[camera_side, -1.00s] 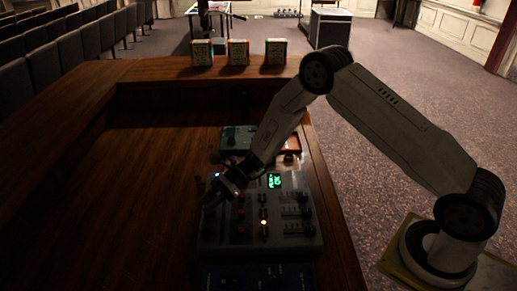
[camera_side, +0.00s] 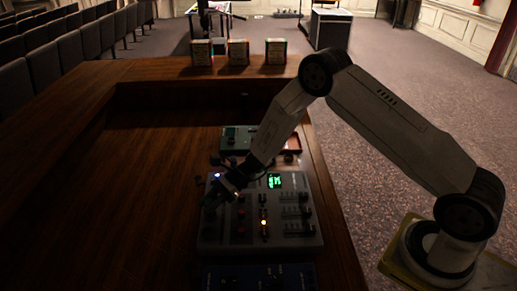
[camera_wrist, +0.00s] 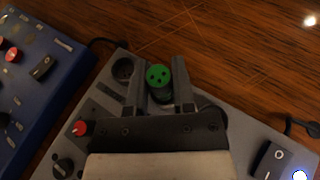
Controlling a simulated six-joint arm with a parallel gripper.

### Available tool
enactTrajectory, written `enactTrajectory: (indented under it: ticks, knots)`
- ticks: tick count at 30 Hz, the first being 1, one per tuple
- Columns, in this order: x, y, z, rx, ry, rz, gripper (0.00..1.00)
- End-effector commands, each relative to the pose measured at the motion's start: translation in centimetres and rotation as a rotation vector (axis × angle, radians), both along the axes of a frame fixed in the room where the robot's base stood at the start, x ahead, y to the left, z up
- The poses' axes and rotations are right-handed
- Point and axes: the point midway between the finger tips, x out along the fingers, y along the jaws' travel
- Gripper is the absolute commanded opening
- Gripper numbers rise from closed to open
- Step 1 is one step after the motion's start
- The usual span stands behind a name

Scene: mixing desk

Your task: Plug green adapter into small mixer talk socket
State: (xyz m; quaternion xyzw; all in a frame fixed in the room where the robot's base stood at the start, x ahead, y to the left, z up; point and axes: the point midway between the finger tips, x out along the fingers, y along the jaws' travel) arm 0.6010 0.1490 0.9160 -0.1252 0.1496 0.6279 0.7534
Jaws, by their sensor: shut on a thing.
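The green adapter (camera_wrist: 158,76) is between the two fingers of my gripper (camera_wrist: 160,88) in the wrist view. Its green face with dark holes points toward the camera, and its lower part is dark. My gripper is shut on it, over the edge of the grey mixer (camera_wrist: 232,135). A dark round socket (camera_wrist: 122,69) shows just left of the fingers, apart from the adapter; I cannot read its label. In the side view my gripper (camera_side: 214,194) is low at the left edge of the grey mixer (camera_side: 285,238). The adapter is too dark to make out there.
A blue device (camera_wrist: 40,85) lies beside the grey mixer; it shows at the front in the side view (camera_side: 235,276). Bare wooden desk (camera_side: 150,200) is on the left.

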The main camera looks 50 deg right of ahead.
Motion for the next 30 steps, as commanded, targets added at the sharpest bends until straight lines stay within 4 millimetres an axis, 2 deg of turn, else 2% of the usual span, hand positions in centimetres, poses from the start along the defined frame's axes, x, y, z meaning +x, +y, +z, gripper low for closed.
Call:
enactTrajectory:
  ticks: [16,17,18,30]
  knots:
    - [0.0,0.0,-0.8,0.0,0.001,0.0,0.0]
    - [0.01,0.01,-0.79,0.0,0.0,0.0,0.37]
    - [0.01,0.0,-0.78,0.0,0.0,0.0,0.45]
    - [-0.02,-0.2,-0.7,0.0,0.001,-0.001,0.45]
